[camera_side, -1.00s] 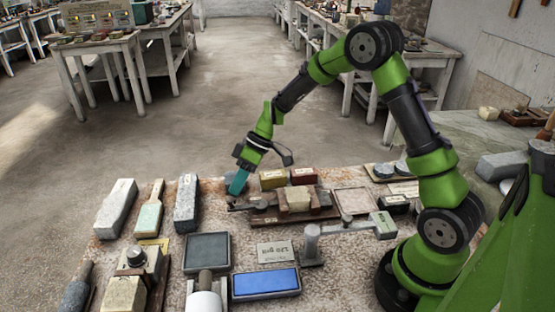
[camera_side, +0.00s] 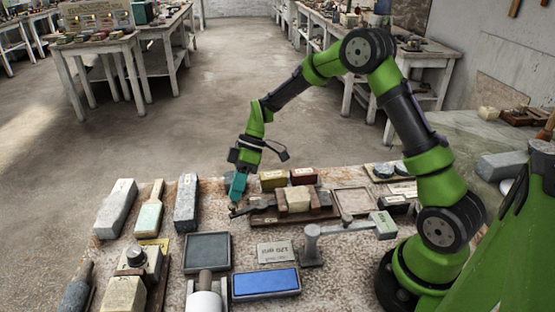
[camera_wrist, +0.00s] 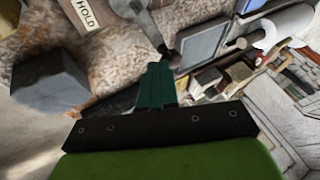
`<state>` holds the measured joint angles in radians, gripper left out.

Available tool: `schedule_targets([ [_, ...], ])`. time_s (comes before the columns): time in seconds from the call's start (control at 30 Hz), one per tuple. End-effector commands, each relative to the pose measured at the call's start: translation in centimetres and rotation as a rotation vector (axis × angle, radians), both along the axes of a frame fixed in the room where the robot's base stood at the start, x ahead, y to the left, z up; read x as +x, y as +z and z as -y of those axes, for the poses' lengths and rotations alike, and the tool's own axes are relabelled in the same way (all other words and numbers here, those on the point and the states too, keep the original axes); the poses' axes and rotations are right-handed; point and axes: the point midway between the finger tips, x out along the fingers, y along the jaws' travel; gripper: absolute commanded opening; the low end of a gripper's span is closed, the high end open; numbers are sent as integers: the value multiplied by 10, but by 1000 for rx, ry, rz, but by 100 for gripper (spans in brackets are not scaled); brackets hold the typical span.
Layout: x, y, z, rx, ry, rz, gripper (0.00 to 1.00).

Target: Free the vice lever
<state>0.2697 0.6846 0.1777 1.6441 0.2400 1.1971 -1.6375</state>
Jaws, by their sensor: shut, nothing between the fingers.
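The vice (camera_side: 322,205) lies on the stone-topped table in the side view, a dark wooden base with a pale block (camera_side: 298,199) between its jaws. A dark lever (camera_side: 246,209) sticks out from its left end. My gripper (camera_side: 236,197), with teal fingers, points down just above the lever's outer end. Its fingers are shut with nothing between them. I cannot tell whether the tips touch the lever. In the wrist view my shut fingers (camera_wrist: 157,85) reach toward a grey metal piece (camera_wrist: 142,18), perhaps the lever. A "HOLD" label (camera_wrist: 86,13) shows beside it.
Grey stone blocks (camera_side: 187,203) stand left of my gripper. A dark grey slab (camera_side: 207,252) and a blue slab (camera_side: 266,284) lie in front. A metal arm (camera_side: 312,240) stands front right.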

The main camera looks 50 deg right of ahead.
Motion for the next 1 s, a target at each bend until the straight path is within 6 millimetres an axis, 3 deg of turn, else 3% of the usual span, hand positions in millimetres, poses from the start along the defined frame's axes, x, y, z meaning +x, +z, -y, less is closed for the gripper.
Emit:
schedule_targets([
  [0.6, -28, -1, -20, 5, 575, -1, 0],
  [1.0, -41, 0, -22, 5, 799, -1, 0],
])
